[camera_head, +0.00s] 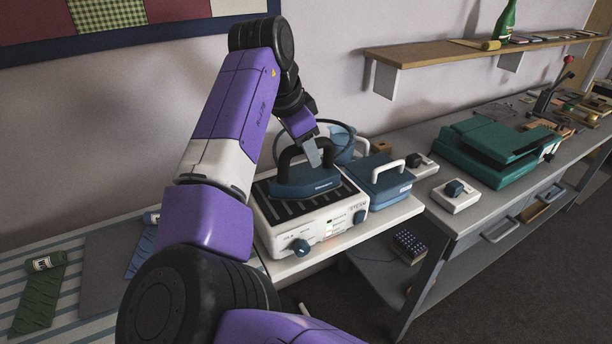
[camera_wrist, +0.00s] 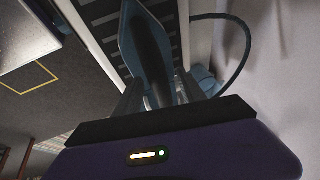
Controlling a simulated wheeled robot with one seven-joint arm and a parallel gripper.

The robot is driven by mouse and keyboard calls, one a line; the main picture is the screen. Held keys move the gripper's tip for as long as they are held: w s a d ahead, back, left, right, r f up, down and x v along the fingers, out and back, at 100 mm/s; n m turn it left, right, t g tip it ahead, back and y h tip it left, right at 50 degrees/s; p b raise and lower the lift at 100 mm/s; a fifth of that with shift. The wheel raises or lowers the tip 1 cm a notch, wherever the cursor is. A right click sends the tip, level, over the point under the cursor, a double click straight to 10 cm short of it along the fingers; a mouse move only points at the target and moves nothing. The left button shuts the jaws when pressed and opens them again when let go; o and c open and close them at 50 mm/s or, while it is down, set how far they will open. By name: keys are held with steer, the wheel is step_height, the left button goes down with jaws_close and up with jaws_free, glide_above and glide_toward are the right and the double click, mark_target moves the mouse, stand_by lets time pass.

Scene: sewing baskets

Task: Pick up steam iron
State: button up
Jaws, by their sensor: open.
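The steam iron (camera_head: 308,187) is blue with a black handle. It rests on the slatted top of a white steam station (camera_head: 312,236) with knobs on its front. In the wrist view the blue iron (camera_wrist: 128,42) lies straight ahead, its dark handle running toward the jaws. My gripper (camera_head: 318,150) is at the iron's handle from above. In the wrist view my gripper's fingers (camera_wrist: 157,100) stand apart on either side of the handle. Whether they touch it I cannot tell. My arm and gripper hide part of the handle in the head view.
A blue water tank (camera_head: 380,182) with a white handle stands right of the station. A dark hose (camera_wrist: 247,45) loops at the side. A wooden shelf (camera_head: 440,55) hangs above.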

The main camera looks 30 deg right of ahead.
steer(key=shift+c, duration=0.5)
jaws_close()
steer(key=shift+r, duration=0.15)
